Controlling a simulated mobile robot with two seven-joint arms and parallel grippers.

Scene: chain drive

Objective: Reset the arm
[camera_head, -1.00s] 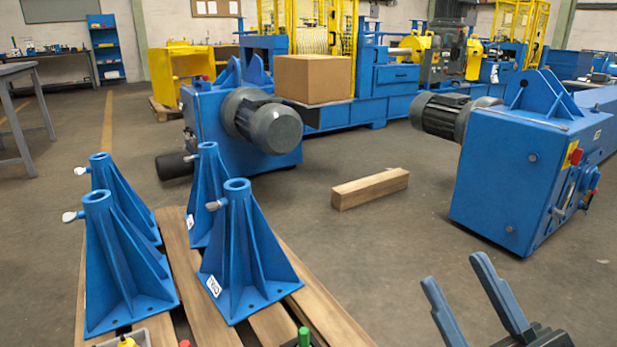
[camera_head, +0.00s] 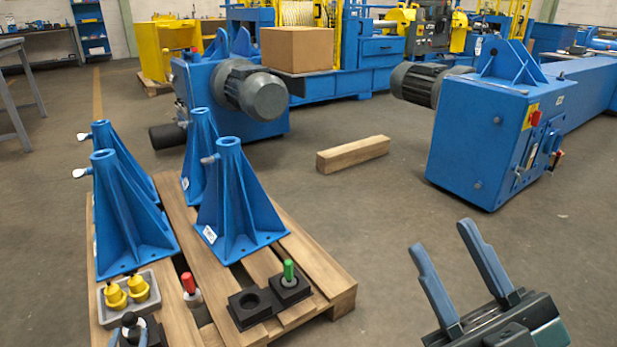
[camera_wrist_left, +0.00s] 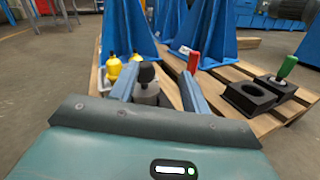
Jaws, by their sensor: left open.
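My right gripper (camera_head: 442,236) is at the lower right of the head view. Its two blue-grey fingers point up and stand apart, with nothing between them, over bare floor right of the pallet. My left gripper (camera_wrist_left: 160,72) shows in the left wrist view, its two fingers apart and pointing toward the wooden pallet (camera_head: 325,285). A grey part with a black knob (camera_wrist_left: 147,90) appears between those fingers; I cannot tell whether they touch it. This black-knobbed part also shows at the bottom of the head view (camera_head: 129,324).
Several blue stands (camera_head: 235,210) rise from the pallet. Near its front are a grey tray with yellow parts (camera_head: 128,290), a red-topped part (camera_head: 189,288) and a black block with a green-handled part (camera_head: 289,280). A wooden beam (camera_head: 352,155) and blue machine (camera_head: 485,140) stand beyond clear floor.

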